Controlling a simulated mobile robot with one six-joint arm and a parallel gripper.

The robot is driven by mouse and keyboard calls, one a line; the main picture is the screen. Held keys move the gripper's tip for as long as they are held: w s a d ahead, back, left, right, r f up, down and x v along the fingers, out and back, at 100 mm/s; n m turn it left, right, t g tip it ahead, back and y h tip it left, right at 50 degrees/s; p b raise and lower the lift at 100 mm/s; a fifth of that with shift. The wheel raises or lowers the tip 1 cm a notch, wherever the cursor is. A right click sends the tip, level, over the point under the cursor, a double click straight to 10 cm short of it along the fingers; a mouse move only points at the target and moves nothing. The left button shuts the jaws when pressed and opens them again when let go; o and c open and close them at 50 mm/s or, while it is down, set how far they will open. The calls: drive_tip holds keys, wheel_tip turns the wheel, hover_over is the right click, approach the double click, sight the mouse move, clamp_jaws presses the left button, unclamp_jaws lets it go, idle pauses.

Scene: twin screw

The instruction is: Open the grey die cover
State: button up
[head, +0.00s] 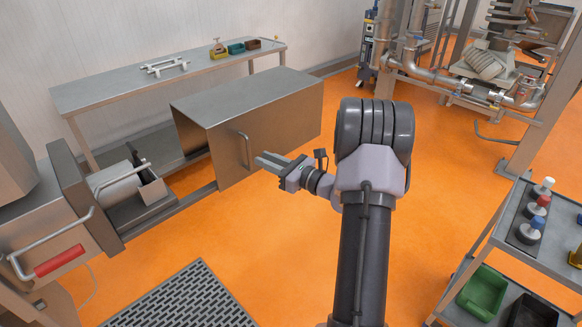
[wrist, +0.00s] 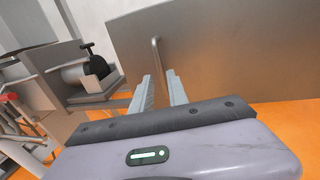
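The cover also fills the upper right of the wrist view (wrist: 230,50), where the handle (wrist: 156,55) stands ahead of my fingertips. My gripper (head: 264,160) is just right of the handle in the head view. In the wrist view, my gripper's (wrist: 161,78) two fingers are apart, with the handle's lower part in line with the gap. Whether a finger touches the handle cannot be told.
Left of the cover, a rail (head: 178,208) runs to a machine with a dark plate (head: 85,190) and a red-gripped lever (head: 58,262). A steel bench (head: 110,90) stands behind. A tool cart (head: 510,250) is at right.

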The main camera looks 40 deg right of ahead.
drive_tip(key=s+d+p, duration=0.1)
drive_tip(key=s+d, duration=0.1)
drive_tip(key=s, duration=0.8)
drive_tip(key=shift+s, duration=0.2)
drive_tip(key=a+r+n+g+y, duration=0.3)
drive_tip(key=a+n+g, duration=0.3)
drive_tip(key=a, duration=0.7)
drive_tip(key=a+r+n+g+y, duration=0.4)
drive_tip(key=a+n, duration=0.3)
drive_tip(key=a, duration=0.6)
drive_tip(key=s+a+r+n+g+h, duration=0.1)
drive_tip(key=s+a+n+h, duration=0.3)
drive_tip(key=s+n, duration=0.4)
drive_tip(key=s+a+r+n+h, duration=0.1)
drive_tip(key=s+a+n+h, duration=0.3)
drive_tip(key=s+a+n, duration=0.2)
drive_tip(key=shift+s+a+r+n+g, duration=0.15)
drive_tip(key=shift+s+r+n+g, duration=0.25)
drive_tip(key=shift+s+n, duration=0.8)
